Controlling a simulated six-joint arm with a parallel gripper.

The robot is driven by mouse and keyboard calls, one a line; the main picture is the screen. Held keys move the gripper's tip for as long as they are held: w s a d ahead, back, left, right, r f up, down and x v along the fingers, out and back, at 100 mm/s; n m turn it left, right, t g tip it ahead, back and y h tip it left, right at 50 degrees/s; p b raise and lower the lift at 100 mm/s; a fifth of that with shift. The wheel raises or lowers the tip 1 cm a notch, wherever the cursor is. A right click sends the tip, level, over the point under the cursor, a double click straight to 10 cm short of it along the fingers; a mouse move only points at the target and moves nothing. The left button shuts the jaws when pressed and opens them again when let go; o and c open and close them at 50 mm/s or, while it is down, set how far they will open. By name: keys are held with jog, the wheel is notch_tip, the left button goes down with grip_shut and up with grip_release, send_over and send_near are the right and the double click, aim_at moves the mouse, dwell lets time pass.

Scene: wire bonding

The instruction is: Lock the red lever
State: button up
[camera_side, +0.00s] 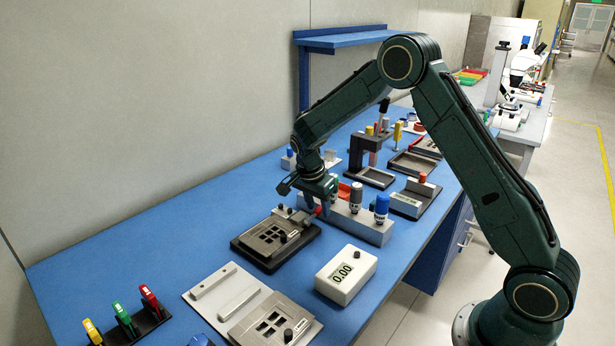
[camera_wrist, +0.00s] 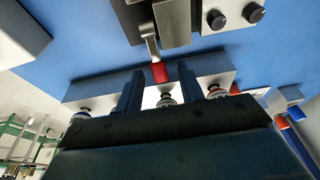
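The red lever is a short metal arm with a red tip, which shows in the wrist view (camera_wrist: 160,73) and small in the side view (camera_side: 318,211). It extends from the edge of a fixture with a grey metal plate on a dark base (camera_side: 268,262). My gripper (camera_wrist: 160,75) points down at the lever, between that fixture and a grey block. In the wrist view its two dark fingers are apart, one on each side of the red tip, with gaps visible on both sides. The gripper's side-view outline (camera_side: 319,201) partly hides the lever.
The grey block (camera_side: 362,230) with coloured-capped cylinders stands close to my gripper's right. A white display box (camera_side: 346,274) sits in front. A second plate fixture (camera_side: 275,320) and yellow, green and red tools (camera_side: 122,313) are nearer left. The blue bench (camera_side: 130,250) is clear at far left.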

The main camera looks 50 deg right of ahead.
aim_at(309, 220)
jog(key=v, duration=1.3)
jog(key=shift+r, duration=0.4)
jog(key=shift+a+f+h, duration=0.15)
jog(key=shift+a+h, duration=0.25)
jog(key=shift+a, duration=0.2)
jog(key=shift+a+f+h, duration=0.15)
jog(key=shift+a+h, duration=0.25)
jog(key=shift+a, duration=0.2)
jog(key=shift+d+f, duration=0.1)
jog(key=shift+f, duration=0.05)
jog(key=x, duration=1.3)
jog(key=shift+f, duration=0.25)
